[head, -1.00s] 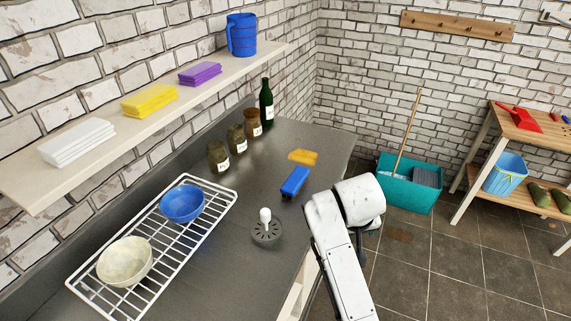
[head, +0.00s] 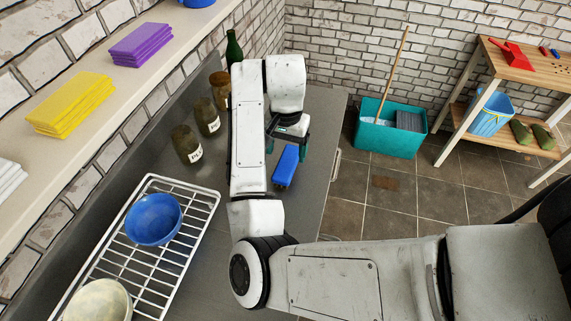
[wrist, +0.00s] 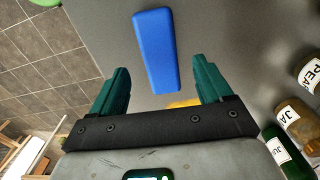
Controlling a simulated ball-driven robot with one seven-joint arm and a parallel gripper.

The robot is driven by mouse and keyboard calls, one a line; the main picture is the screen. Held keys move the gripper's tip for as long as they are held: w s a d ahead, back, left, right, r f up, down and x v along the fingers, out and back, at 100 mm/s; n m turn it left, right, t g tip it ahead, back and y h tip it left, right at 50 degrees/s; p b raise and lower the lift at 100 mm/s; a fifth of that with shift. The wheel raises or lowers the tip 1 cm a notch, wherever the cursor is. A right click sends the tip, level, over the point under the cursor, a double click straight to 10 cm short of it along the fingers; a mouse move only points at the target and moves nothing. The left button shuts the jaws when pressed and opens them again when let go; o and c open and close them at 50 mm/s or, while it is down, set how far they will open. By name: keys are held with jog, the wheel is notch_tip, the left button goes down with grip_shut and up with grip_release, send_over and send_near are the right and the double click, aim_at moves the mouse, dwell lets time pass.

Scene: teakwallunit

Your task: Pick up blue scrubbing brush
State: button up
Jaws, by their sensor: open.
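The blue scrubbing brush (head: 285,166) lies on the grey counter, to the right of my forearm in the head view. In the wrist view the blue brush (wrist: 156,52) lies just beyond the fingertips, between their lines and slightly tilted. My gripper (wrist: 160,75) is open, with its two green fingers apart and nothing between the tips. In the head view my gripper (head: 290,130) is above the counter at the far end of the brush, partly hidden by my wrist. A yellow-orange thing (wrist: 184,103) shows partly behind the gripper's black bar.
Jars (head: 187,145) and a green bottle (head: 234,48) stand along the wall, left of my arm. A white wire rack (head: 190,243) holds a blue bowl (head: 153,220) and a pale bowl (head: 98,300). A shelf (head: 80,133) runs above. Counter right of the brush is clear.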

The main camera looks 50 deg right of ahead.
aim_at(287, 163)
jog(key=shift+d+f+b, duration=0.15)
jog(key=shift+f+b, duration=0.4)
jog(key=shift+f, duration=3)
jog(key=c, duration=1.2)
jog(key=shift+r, duration=0.1)
jog(key=shift+r, duration=0.55)
notch_tip(287, 163, up, 2)
jog(key=shift+r, duration=0.2)
jog(key=s+a+r+p, duration=0.3)
jog(key=s+a+r, duration=0.2)
jog(key=s+r, duration=0.4)
jog(key=s, duration=0.4)
jog(key=shift+a+r+p, duration=0.15)
jog(key=shift+r+p, duration=0.05)
jog(key=shift+p, duration=0.1)
